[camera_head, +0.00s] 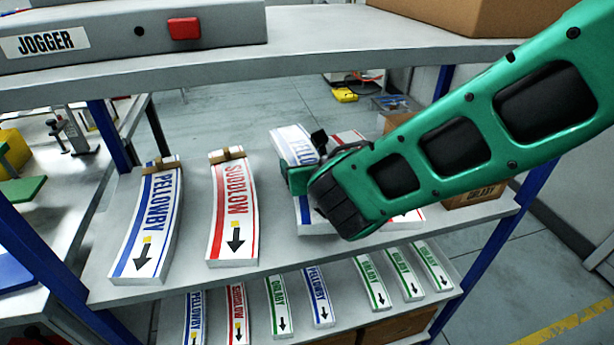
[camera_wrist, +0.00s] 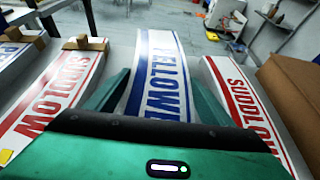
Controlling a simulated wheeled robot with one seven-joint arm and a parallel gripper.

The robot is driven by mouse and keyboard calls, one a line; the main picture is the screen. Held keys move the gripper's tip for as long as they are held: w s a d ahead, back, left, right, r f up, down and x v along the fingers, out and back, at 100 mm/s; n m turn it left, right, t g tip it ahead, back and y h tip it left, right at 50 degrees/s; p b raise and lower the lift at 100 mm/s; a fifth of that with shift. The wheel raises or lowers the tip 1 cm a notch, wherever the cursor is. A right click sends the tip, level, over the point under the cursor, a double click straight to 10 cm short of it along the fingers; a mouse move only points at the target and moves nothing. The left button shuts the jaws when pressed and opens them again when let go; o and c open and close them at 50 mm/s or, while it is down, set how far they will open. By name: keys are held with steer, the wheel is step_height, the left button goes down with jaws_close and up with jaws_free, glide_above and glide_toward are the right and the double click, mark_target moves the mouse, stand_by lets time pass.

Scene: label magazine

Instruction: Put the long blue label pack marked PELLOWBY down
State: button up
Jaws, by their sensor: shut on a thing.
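The long blue PELLOWBY label pack (camera_head: 291,140) is between the fingers of my green gripper (camera_head: 306,160), over the right half of the middle shelf. My gripper is shut on it. In the wrist view the pack (camera_wrist: 161,62) runs lengthwise away from me between two green fingers (camera_wrist: 160,92). The gripper hides its middle in the head view. I cannot tell whether its underside touches the shelf. Another long blue PELLOWBY pack (camera_head: 150,225) lies at the shelf's left, with a long red SUDLOW pack (camera_head: 232,212) beside it.
A second red SUDLOW pack (camera_wrist: 238,100) lies close to the right of the held pack. A cardboard box (camera_head: 475,198) stands at the shelf's right end. The JOGGER shelf (camera_head: 330,55) is above. Several short packs (camera_head: 318,295) line the lower shelf (camera_head: 345,320).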

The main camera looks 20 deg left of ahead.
steer(key=shift+f, duration=1.95)
steer(key=shift+f, duration=0.1)
steer(key=o, duration=1.7)
steer(key=shift+s, duration=0.1)
steer(key=shift+s, duration=0.1)
steer(key=v, duration=1.1)
steer(key=shift+s+d+r, duration=0.2)
steer(key=shift+s+r, duration=0.05)
steer(key=shift+s, duration=0.05)
